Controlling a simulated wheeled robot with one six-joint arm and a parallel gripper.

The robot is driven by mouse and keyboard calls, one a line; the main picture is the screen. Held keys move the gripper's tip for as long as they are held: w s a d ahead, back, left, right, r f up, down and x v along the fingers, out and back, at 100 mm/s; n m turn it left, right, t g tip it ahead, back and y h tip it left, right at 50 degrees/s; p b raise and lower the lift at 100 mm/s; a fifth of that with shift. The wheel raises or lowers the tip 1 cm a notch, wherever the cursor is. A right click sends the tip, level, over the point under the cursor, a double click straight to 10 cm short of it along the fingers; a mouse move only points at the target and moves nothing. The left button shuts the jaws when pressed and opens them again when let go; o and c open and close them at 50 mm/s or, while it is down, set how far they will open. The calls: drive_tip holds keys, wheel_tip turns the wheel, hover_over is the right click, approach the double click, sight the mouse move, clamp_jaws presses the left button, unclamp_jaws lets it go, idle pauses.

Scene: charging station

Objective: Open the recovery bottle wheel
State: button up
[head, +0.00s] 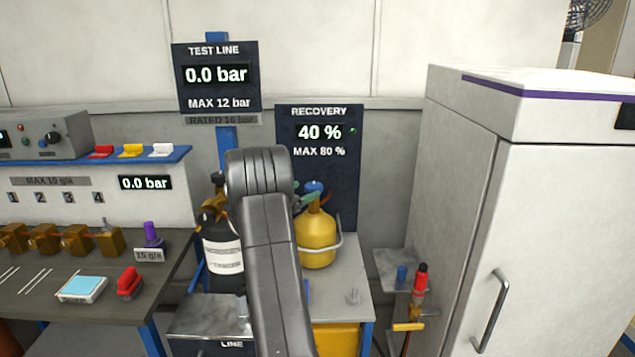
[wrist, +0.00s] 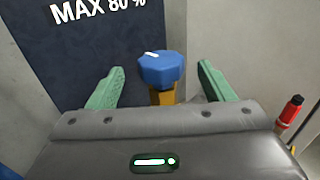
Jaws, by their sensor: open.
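The recovery bottle (head: 317,240) is yellow and stands on a grey stand in the middle of the head view, partly hidden by my arm. Its blue wheel (head: 314,187) sits on top. In the wrist view the blue wheel (wrist: 161,70) has a white mark on its top and a brass-coloured stem below. My gripper (wrist: 160,85) is open, with one green finger to the left of the wheel and one to the right. Gaps show between the wheel and both fingers. In the head view my gripper (head: 308,195) is mostly hidden behind my arm.
A dark RECOVERY panel (head: 345,170) reading 40 % stands close behind the bottle. A dark bottle (head: 218,245) with a white label stands to the left. A white cabinet (head: 545,230) and a red-topped fitting (head: 420,280) are to the right. A workbench (head: 60,300) is at the left.

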sight(318, 183)
drive_tip(key=p+x, duration=0.1)
drive_tip(key=x, duration=0.6)
drive_tip(key=shift+w+d, duration=0.1)
drive_tip(key=c, duration=1)
